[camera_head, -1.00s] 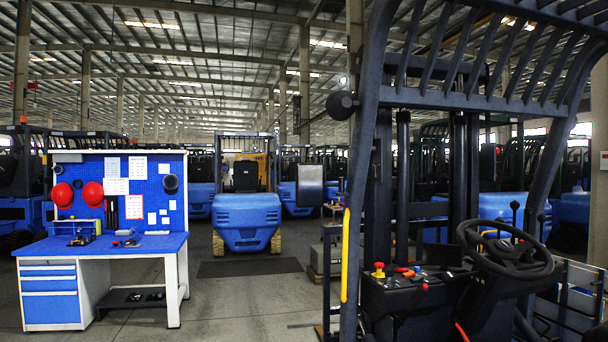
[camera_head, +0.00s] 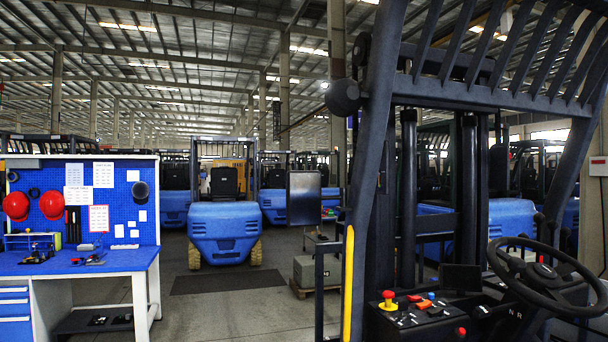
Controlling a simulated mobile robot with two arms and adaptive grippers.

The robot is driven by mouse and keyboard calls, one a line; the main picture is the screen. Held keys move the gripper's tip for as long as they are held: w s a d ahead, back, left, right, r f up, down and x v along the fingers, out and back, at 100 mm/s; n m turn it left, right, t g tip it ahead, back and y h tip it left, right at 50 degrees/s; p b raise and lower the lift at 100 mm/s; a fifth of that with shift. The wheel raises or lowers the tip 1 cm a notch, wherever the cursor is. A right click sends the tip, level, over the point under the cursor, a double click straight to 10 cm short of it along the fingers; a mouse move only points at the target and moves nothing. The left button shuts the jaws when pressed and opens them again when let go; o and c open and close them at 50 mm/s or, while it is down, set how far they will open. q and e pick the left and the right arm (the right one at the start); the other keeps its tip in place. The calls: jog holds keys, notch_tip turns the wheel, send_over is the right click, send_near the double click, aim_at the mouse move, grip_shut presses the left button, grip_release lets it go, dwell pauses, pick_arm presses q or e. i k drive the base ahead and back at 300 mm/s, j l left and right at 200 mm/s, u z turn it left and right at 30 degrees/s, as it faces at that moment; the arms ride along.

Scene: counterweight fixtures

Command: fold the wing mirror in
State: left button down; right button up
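The forklift's black steering wheel (camera_head: 545,275) and a console (camera_head: 425,308) with a red button are at the lower right. Neither of my grippers is in view.
A blue workbench (camera_head: 80,262) with red helmets stands at the left. A parked blue forklift (camera_head: 224,230) is behind a dark floor mat (camera_head: 228,278). A yellow grab bar (camera_head: 348,285) runs up the near pillar. Open floor lies between bench and forklift.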

aim_at(304, 198)
jog(key=i+j+z, duration=0.3)
jog(key=i+j, duration=0.65)
jog(key=i, duration=0.3)
jog(key=i+j+z, duration=0.3)
jog(key=i+j, duration=0.85)
jog(key=k+j, duration=0.05)
jog(key=j, duration=0.05)
